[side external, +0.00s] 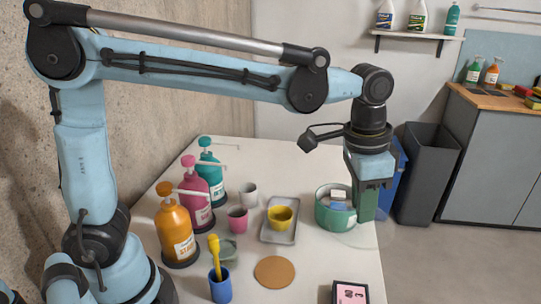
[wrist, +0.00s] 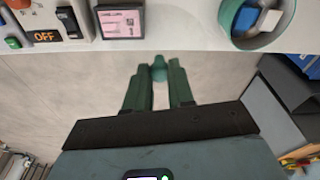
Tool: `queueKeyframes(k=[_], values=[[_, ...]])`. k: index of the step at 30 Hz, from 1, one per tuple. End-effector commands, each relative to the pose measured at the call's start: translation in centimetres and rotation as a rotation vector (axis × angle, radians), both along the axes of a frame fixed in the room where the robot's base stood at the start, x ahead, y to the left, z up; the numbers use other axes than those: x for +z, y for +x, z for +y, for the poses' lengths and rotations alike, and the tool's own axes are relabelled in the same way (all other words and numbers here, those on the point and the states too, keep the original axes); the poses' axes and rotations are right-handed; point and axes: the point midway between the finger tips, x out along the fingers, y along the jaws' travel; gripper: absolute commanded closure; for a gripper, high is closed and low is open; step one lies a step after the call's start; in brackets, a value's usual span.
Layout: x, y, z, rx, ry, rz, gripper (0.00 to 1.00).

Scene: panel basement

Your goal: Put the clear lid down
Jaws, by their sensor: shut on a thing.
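My gripper (side external: 366,212) points down at the right edge of the table in the side view. In the wrist view its green fingers (wrist: 159,75) are closed around a small teal knob (wrist: 159,68). The clear lid (side external: 378,238) shows only as a faint see-through disc under the fingers in the side view, held by that knob. Its outline is very hard to make out in the wrist view. A green round tub (side external: 325,217) stands just left of the fingers, open, with blue and white blocks inside; it also shows in the wrist view (wrist: 237,40).
The white table (side external: 210,160) holds pump bottles (side external: 175,230), a grey tray (side external: 278,236) with a yellow bowl, a cork disc (side external: 275,272), cups and a pink card (side external: 350,293). In the wrist view, a switch panel (wrist: 45,20) is at top left. Bins (side external: 425,175) stand beyond the table.

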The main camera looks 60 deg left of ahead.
Motion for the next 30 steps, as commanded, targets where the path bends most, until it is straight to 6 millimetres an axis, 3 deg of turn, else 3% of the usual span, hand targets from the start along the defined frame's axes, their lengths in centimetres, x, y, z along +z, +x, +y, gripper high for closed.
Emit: queueKeyframes(k=[4, 9, 24, 30], values=[[-2.0, -3.6, -2.1, -0.005, 0.001, -0.002, 1.0], [-3.3, -5.2, -2.7, 0.002, 0.0, -0.002, 1.0], [-8.9, 1.4, 3.8, 0.007, -0.001, -0.002, 1.0], [-10.1, 2.7, 5.1, 0.003, 0.0, -0.001, 1.0]])
